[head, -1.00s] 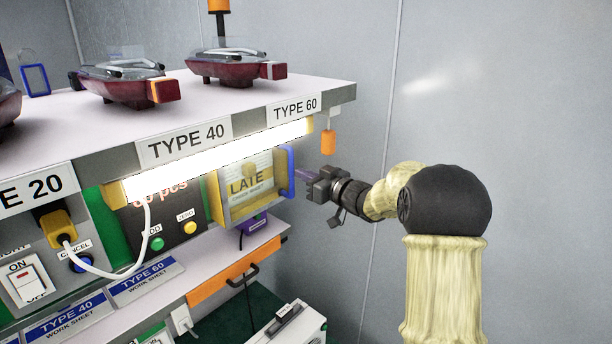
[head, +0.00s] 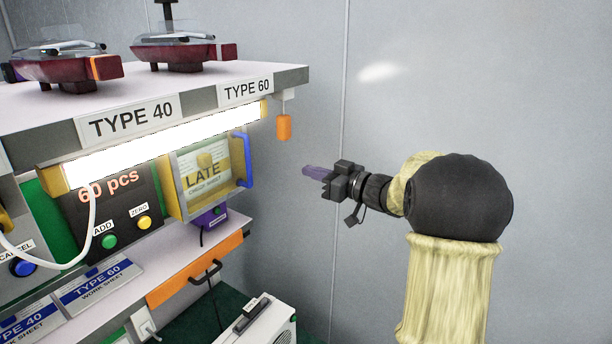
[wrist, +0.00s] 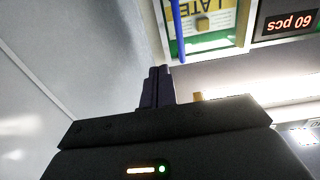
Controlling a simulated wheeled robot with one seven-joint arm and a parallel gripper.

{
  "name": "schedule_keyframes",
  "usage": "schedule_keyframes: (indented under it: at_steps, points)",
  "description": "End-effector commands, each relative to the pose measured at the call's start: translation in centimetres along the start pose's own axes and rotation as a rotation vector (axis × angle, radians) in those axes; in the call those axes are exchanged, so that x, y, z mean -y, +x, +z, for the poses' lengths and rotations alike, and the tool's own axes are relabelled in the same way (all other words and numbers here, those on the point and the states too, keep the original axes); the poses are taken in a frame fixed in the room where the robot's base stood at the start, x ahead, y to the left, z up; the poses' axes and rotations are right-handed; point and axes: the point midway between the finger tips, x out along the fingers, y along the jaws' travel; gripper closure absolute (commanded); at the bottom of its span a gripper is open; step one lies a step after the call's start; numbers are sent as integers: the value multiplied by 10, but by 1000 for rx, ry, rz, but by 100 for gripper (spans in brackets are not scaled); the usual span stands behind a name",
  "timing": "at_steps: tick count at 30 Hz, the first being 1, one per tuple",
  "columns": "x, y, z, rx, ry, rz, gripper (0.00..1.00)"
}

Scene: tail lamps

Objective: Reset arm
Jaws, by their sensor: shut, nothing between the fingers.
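My gripper (head: 308,171) is to the right of the workbench, in free air in front of the grey wall. Its purple fingers are together with nothing between them, and they point left. In the wrist view the shut fingers (wrist: 157,88) show at the middle. My arm is bent at the dark elbow on the right of the head view.
The LATE check sheet box (head: 205,178) with its blue handle (head: 246,160) is left of my gripper, apart from it. An orange hanging piece (head: 284,127) is up and left. The grey wall (head: 450,80) lies behind; a white box (head: 258,322) stands below.

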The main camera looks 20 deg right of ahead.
Motion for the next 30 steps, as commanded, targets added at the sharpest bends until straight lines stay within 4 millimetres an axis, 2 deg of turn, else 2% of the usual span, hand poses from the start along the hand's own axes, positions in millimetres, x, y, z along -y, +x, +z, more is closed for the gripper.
schedule_keyframes:
  at_steps: [12,17,20,23,26,30]
  points:
    - [-2,0,1,3,0,13,100]
    - [-1,7,11,31,-2,114,100]
    - [0,10,28,85,4,236,100]
    - [4,6,53,177,22,369,100]
    - [15,-6,84,297,53,481,100]
    - [44,-33,134,504,115,594,100]
